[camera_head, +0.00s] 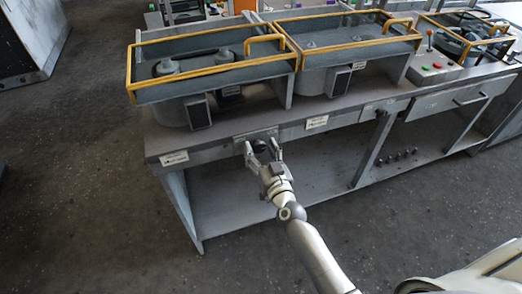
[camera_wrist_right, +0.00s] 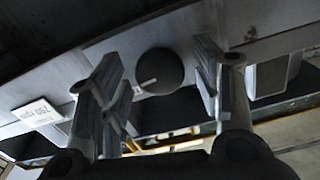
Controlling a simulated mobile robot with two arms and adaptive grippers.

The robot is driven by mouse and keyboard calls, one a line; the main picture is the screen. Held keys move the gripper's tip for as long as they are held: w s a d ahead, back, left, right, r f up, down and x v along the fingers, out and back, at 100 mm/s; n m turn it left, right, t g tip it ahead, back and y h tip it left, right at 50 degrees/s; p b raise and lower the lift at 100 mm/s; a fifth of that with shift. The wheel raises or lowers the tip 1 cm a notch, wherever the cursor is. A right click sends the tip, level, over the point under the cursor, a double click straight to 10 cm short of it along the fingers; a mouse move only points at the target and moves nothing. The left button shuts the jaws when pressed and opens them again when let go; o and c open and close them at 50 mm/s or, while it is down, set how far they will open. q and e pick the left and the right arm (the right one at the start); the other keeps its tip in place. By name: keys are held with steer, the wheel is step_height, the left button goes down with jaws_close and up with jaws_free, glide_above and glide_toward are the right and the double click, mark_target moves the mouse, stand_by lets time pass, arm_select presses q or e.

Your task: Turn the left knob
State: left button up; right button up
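A round dark knob (camera_wrist_right: 160,72) with a small pale mark sits on the front edge of the grey workbench (camera_head: 350,104). In the head view the knob is mostly hidden by my right gripper (camera_head: 262,148), which is at the bench's front edge. In the wrist view my right gripper (camera_wrist_right: 160,90) is open, with one finger on each side of the knob and a visible gap to both. My left gripper is not in view.
Yellow-railed blower housings (camera_head: 215,66) stand on the bench. White labels (camera_head: 174,158) mark its front edge. A control box with coloured buttons (camera_head: 432,67) stands at the right. A lower shelf (camera_head: 300,190) is under the bench; the floor in front is clear.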

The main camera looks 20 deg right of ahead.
steer(key=c, duration=0.9)
steer(key=shift+o, duration=0.2)
steer(key=shift+m, duration=0.3)
steer(key=m, duration=0.5)
steer(key=shift+m, duration=0.3)
steer(key=m, duration=0.5)
steer(key=shift+m, duration=0.3)
steer(key=o, duration=1)
